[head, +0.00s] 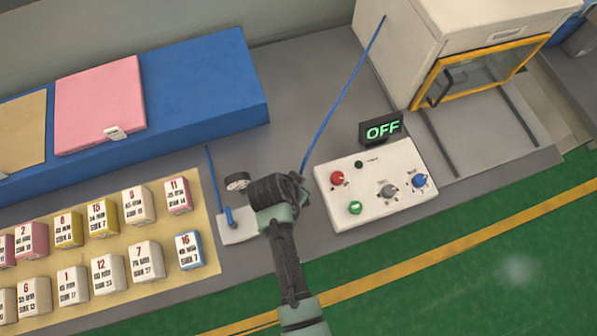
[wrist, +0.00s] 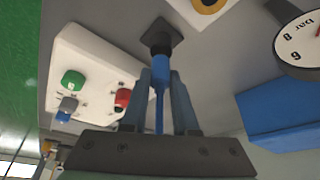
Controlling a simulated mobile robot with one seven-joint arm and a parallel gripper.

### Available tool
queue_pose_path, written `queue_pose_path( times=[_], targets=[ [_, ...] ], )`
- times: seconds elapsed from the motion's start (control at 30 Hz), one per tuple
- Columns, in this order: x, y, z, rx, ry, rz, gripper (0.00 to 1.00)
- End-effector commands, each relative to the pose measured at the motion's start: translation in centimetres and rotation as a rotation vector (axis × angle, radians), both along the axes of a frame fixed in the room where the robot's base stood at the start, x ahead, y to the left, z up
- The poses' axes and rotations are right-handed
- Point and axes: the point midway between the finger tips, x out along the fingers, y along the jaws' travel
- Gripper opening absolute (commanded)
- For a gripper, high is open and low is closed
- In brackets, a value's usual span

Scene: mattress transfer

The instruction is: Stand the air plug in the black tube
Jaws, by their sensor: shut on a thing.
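The blue air plug (wrist: 161,70) is between the two fingers of my gripper (wrist: 160,82) in the wrist view, with its thin blue hose running back toward the palm. The black tube (wrist: 160,38), on a dark square base, is straight beyond the plug. The plug's far end meets or overlaps the tube's mouth; I cannot tell whether it is inside. In the head view my gripper (head: 284,190) is low over the grey table between the gauge plate and the control box. It hides the plug and the tube. A blue hose (head: 343,95) rises from there to the upper right.
A white control box (head: 352,205) with coloured knobs is close on the right. A round gauge (head: 237,182) and a white plate (head: 238,235) with a blue fitting are close on the left. Several labelled blocks, a blue slab (head: 200,85) and a white cabinet (head: 395,50) stand around.

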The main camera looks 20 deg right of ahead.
Motion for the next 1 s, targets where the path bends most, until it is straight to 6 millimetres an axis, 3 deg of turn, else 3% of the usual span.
queue_pose_path(
  times=[0.7,0.73,0.9,1.0],
  targets=[
    [0.0,0.0,-1.9,0.000,0.000,0.000,0.00],
    [0.0,0.0,-1.8,0.000,0.000,0.000,0.31],
    [0.0,0.0,-1.8,0.000,0.000,0.000,0.62],
    [0.0,0.0,-1.8,0.000,0.000,0.000,0.62]
  ],
)
